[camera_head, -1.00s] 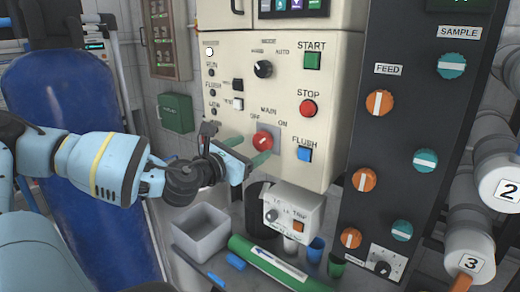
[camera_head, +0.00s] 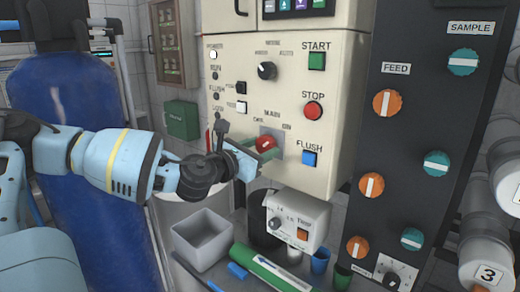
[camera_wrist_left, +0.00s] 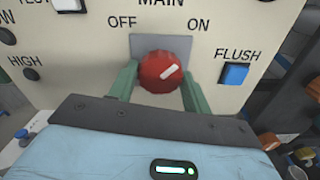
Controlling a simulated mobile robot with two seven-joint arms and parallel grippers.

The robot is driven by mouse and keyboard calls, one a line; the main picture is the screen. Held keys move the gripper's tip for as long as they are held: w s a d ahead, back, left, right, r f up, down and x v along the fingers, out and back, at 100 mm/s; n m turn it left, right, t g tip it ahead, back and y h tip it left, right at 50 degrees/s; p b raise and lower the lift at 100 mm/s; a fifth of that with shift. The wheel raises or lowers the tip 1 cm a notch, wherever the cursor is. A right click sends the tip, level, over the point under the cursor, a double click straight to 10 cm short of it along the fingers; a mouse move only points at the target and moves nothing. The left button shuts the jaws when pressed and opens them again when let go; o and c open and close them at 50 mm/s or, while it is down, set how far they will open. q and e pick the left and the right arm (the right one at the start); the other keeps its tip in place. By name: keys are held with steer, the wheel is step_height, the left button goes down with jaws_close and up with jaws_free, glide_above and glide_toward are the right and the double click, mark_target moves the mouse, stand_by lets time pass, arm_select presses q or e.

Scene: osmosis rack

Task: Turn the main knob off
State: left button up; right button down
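The main knob (camera_head: 265,143) is a red round knob on a grey plate low on the cream control panel. In the left wrist view the red knob (camera_wrist_left: 161,72) has a white mark tilted up and right, toward ON and away from OFF. My left gripper (camera_head: 259,150) is at the panel with its green fingers on either side of the knob. In the left wrist view the left gripper (camera_wrist_left: 162,84) is open around the knob, with small gaps seeming to show beside it. The right gripper is not in view.
The blue FLUSH button (camera_head: 309,158) and red STOP button (camera_head: 313,110) are close right of the knob. A small box with an orange switch (camera_head: 298,215) juts out below. A grey bin (camera_head: 203,237) and a green tube (camera_head: 270,270) lie lower.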

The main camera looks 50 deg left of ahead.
arm_select(q)
steer(key=c, duration=0.5)
